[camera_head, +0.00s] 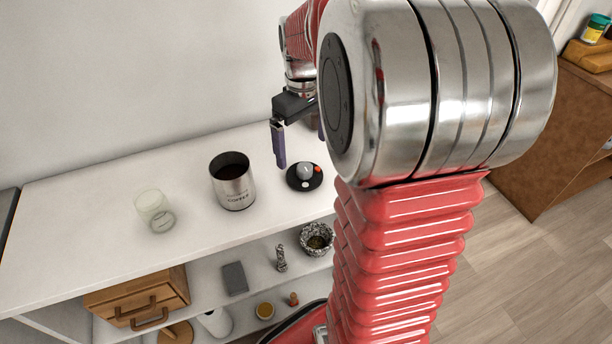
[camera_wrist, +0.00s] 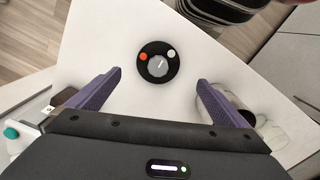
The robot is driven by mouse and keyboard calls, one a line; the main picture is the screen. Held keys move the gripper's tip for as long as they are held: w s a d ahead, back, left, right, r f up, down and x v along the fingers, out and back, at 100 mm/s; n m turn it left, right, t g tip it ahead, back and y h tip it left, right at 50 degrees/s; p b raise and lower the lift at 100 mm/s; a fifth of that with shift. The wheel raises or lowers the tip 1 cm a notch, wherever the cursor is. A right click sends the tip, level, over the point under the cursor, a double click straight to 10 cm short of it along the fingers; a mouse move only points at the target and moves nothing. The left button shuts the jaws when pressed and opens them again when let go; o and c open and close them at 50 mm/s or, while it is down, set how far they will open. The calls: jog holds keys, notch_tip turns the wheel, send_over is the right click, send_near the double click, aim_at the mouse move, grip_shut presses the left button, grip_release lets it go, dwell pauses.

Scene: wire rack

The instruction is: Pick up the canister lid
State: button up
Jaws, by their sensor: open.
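A black round disc (camera_head: 305,184) with a grey knob and small red-orange and white spots lies flat on the white top surface; I take it for the canister lid. In the wrist view the lid (camera_wrist: 157,75) shows whole, a little beyond the fingertips and between their lines. An open metal canister marked COFFEE (camera_head: 235,193) stands upright to its left in the head view. My gripper (camera_head: 300,152) is above the surface near the lid, its purple fingers spread apart. It is open and empty in the wrist view (camera_wrist: 160,77). The arm partly hides it in the head view.
A pale glass jar (camera_head: 155,210) stands left of the canister. The shelf below holds a wooden drawer box (camera_head: 140,297), a grey block (camera_head: 235,278), a small figure (camera_head: 281,259) and a patterned bowl (camera_head: 316,238). Bare surface surrounds the lid. A wall rises behind.

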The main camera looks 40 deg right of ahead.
aim_at(305, 167)
jog(key=shift+f, duration=1.95)
jog(key=shift+d+f, duration=0.15)
jog(key=shift+f, duration=1.15)
jog(key=shift+d+f, duration=0.1)
jog(key=shift+f, duration=1.2)
jog(key=shift+c, duration=0.2)
jog(key=c, duration=1.2)
